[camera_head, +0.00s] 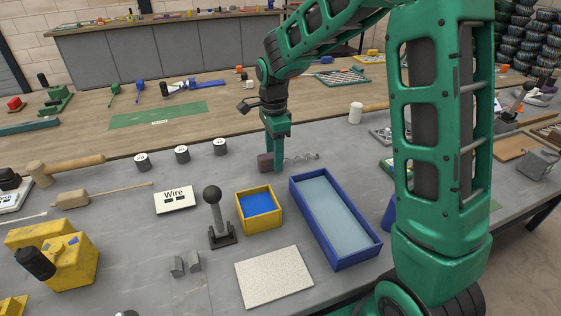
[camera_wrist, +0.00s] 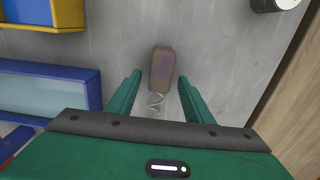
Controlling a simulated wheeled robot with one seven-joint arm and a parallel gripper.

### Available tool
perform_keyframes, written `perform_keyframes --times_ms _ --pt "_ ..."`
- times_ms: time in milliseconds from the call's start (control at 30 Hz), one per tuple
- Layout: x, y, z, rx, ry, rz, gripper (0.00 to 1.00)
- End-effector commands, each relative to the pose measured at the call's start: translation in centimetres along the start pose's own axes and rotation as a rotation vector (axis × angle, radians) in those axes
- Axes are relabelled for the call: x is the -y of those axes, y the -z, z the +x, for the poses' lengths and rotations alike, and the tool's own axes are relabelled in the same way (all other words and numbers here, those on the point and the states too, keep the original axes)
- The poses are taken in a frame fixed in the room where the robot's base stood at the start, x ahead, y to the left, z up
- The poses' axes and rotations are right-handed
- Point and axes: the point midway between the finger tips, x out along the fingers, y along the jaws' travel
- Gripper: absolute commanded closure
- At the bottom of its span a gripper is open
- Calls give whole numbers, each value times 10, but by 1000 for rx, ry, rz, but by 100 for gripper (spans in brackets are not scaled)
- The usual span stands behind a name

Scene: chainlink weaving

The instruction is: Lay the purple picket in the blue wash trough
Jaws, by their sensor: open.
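The purple picket (camera_head: 265,162) has a dull purple-brown block end and lies on the grey bench. A grey spiral piece (camera_head: 303,157) extends to its right; I cannot tell for sure that they are joined. In the wrist view the block (camera_wrist: 161,68) lies just beyond my fingertips, with the spiral between the fingers. My gripper (camera_head: 277,165) is open and low over it, with a finger at each side and no grip on it. The blue wash trough (camera_head: 358,255) stands in front and to the right, with a pale blue floor and nothing in it. Its edge shows in the wrist view (camera_wrist: 94,92).
A yellow box (camera_head: 262,221) with a blue inside stands left of the trough. Several grey weights (camera_head: 182,154) stand at the back left.

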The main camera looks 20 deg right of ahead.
Motion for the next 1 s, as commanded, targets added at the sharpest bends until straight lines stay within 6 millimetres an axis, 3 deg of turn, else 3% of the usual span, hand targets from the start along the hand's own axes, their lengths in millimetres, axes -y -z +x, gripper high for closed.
perform_keyframes --times_ms 67,100,267,300,667,867,1000 --pt "0 0 0 0 0 0 53" --pt "0 0 0 0 0 0 58" --pt "0 0 0 0 0 -1 96" --pt "0 0 0 0 0 -1 100" --pt "0 -1 -4 0 2 -1 100" --pt "1 -1 -23 1 5 -1 100" --pt "-2 -4 -46 1 4 -5 100"
